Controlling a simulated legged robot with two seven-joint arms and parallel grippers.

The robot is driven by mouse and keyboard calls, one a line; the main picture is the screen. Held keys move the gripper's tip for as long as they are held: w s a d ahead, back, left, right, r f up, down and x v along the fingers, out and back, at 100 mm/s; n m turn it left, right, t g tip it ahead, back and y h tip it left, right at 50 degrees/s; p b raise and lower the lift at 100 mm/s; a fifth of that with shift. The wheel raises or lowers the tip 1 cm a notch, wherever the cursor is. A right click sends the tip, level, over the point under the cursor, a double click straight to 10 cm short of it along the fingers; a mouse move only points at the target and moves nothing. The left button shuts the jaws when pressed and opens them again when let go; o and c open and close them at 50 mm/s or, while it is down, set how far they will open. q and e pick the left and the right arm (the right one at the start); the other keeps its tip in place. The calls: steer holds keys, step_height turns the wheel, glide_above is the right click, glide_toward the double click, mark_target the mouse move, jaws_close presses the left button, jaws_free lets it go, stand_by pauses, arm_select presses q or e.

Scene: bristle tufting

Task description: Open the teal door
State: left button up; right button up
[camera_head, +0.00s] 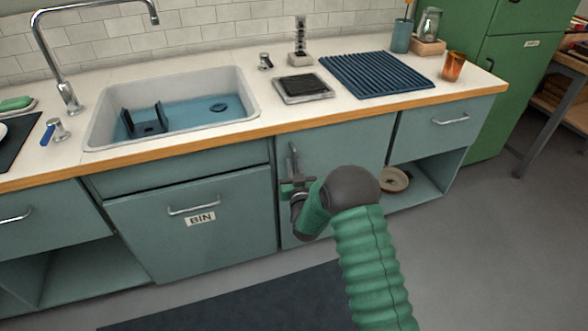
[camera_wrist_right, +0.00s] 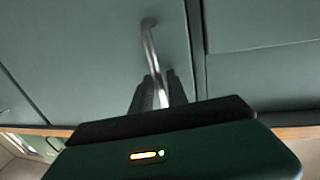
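The teal door (camera_head: 348,148) is the cabinet front below the counter, right of the bin drawer, and it looks closed and flush. Its upright metal bar handle (camera_head: 292,155) is near its left edge. My right gripper (camera_head: 291,187) is at the lower part of this handle. In the right wrist view, the handle (camera_wrist_right: 151,45) runs down between the two dark fingers of my right gripper (camera_wrist_right: 160,92), which sit close on both sides of it. My right arm hides the lower middle of the door. My left gripper is not in view.
Left of the door is the drawer marked BIN (camera_head: 200,219). An open shelf with a bowl (camera_head: 394,180) is to the right. The counter above holds a sink (camera_head: 232,84) and a ribbed mat (camera_head: 377,74). A dark floor mat (camera_head: 240,305) lies in front; the floor at right is clear.

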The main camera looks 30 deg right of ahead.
steer(key=shift+c, duration=0.3)
jaws_close()
stand_by(1.2)
